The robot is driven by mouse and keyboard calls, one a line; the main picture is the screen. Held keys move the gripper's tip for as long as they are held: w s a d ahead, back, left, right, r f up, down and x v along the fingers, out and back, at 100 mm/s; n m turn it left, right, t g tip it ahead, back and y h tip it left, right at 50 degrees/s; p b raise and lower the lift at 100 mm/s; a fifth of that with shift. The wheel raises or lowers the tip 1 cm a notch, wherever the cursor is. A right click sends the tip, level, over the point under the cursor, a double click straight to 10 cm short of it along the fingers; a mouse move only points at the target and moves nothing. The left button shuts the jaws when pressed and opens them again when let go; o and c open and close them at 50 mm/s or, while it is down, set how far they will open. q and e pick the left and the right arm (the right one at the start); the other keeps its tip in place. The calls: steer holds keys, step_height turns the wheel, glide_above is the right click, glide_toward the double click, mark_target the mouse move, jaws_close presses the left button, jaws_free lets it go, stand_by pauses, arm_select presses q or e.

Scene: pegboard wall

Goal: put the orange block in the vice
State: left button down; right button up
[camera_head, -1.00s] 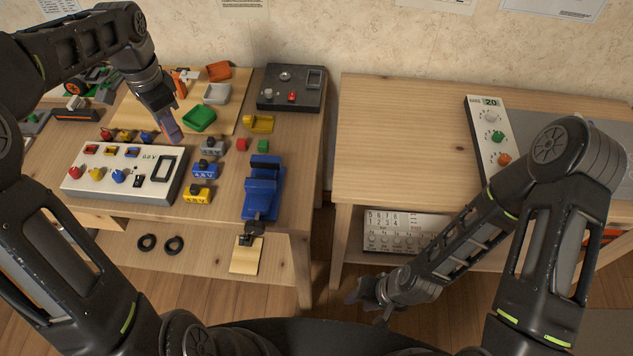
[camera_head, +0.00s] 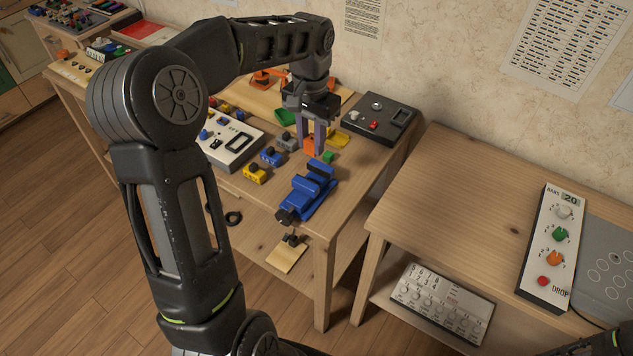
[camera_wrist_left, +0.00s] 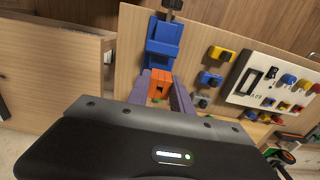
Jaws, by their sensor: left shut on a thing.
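The orange block (camera_head: 309,144) is between the purple fingers of my left gripper (camera_head: 312,149), which is shut on it. In the left wrist view the orange block (camera_wrist_left: 160,84) also sits between the fingers (camera_wrist_left: 161,90). I cannot tell whether it touches the table. The blue vice (camera_head: 308,192) stands at the table's front right edge, nearer to me than the block. The vice (camera_wrist_left: 163,40) also shows just beyond the block in the left wrist view. My right gripper is not in view.
A small green block (camera_head: 327,157) lies right beside the gripper. Yellow (camera_head: 254,174), blue (camera_head: 270,156) and grey pieces lie left of the vice. A white meter panel (camera_head: 228,148) and a dark control box (camera_head: 381,120) stand on the table. A gap separates the right table (camera_head: 450,190).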

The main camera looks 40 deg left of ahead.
arm_select(q)
steer(key=shift+d, duration=0.15)
steer(key=shift+f, duration=0.1)
glide_above(312, 171)
steer(key=s+d, duration=0.2)
step_height(312, 171, down, 6)
steer(key=shift+s+a, duration=0.1)
steer(key=shift+s, duration=0.05)
steer(key=shift+f, duration=0.1)
steer(key=shift+f+p, duration=0.3)
steer(key=shift+f, duration=1.45)
steer(key=shift+f, duration=0.2)
steer(key=c, duration=1.1)
jaws_free()
steer(key=shift+c, duration=0.2)
steer(key=shift+r, duration=0.1)
